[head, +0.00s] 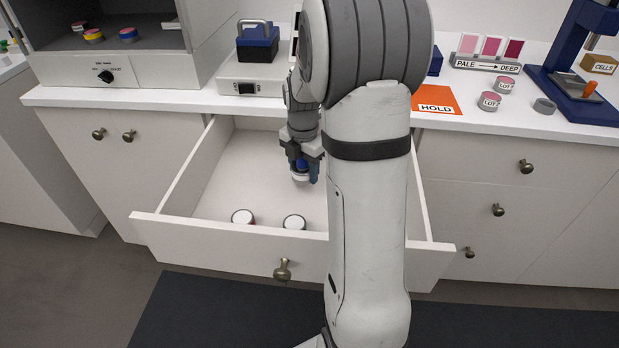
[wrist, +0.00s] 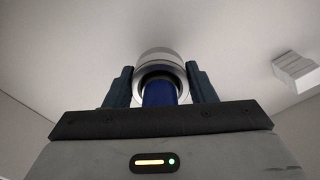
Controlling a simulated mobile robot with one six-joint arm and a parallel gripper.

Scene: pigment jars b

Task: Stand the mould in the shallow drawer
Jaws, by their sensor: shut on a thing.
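The mould (head: 300,177) is a short pale metal cylinder with a blue part. In the wrist view the mould (wrist: 158,58) shows as a silver ring with its blue part between the fingers. My gripper (head: 302,168) is shut on the mould and points down inside the open drawer (head: 190,238); it fills the lower wrist view (wrist: 160,84). The mould looks upright, over the drawer's rear-middle floor. I cannot tell whether it touches the floor. My arm hides part of the drawer's right side.
Two white-topped jars (head: 242,216) (head: 294,222) stand near the drawer's front wall. The drawer's left floor is clear. A blunt white block (wrist: 296,72) shows at the right of the wrist view. On the counter are an orange HOLD card (head: 437,99) and LOT jars (head: 489,101).

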